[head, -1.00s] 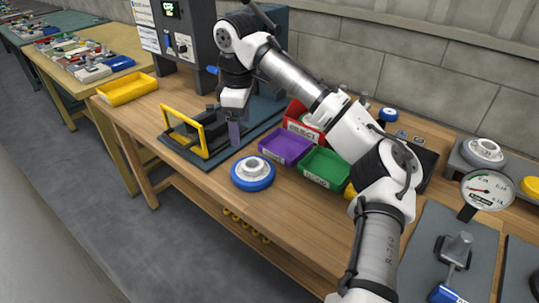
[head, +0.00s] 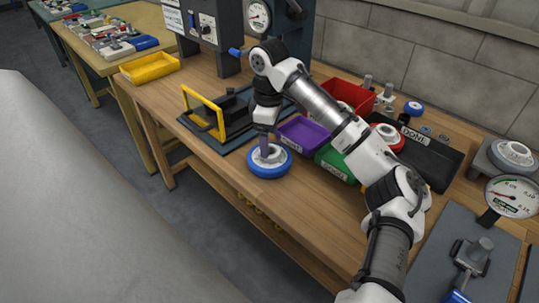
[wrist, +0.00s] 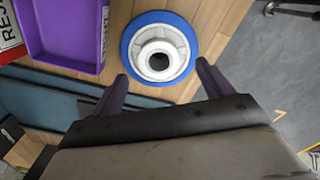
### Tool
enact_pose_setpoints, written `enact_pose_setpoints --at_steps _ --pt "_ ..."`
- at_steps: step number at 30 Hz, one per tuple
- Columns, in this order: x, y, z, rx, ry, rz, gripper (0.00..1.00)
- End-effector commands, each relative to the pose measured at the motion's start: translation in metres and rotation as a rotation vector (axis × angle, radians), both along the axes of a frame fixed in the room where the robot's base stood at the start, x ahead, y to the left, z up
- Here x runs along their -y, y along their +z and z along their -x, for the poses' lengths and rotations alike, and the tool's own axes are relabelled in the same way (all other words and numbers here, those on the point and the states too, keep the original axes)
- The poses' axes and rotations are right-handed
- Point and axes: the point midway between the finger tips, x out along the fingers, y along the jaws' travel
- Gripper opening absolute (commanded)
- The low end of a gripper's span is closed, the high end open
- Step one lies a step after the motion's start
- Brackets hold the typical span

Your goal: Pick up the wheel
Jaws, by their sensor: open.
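The wheel (head: 269,163) has a blue rim and a light grey hub. It lies flat on the wooden bench near its front edge, and it also shows in the wrist view (wrist: 178,27) with the dark hole of its hub facing up. My gripper (head: 264,153) is just above the wheel and hides part of its hub in the head view. In the wrist view my gripper (wrist: 161,72) is open and empty, with its dark fingers spread on either side of the wheel's near edge. I cannot tell how high the fingertips are above it.
A purple bin (head: 303,136) and a green bin (head: 335,163) stand right of the wheel. A red bin (head: 347,95) is behind. A fixture with a yellow handle (head: 205,114) stands to the left on a dark mat. The bench front edge is close.

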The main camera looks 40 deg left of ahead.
Motion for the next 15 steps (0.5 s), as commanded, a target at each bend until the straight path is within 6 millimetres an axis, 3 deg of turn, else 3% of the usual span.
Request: enact_pose_setpoints --at_steps 7,15 --pt "0.0 -0.035 -0.001 0.0 -0.001 0.001 0.79" --pt "0.0 -0.04 0.0 0.0 -0.001 0.0 0.76"
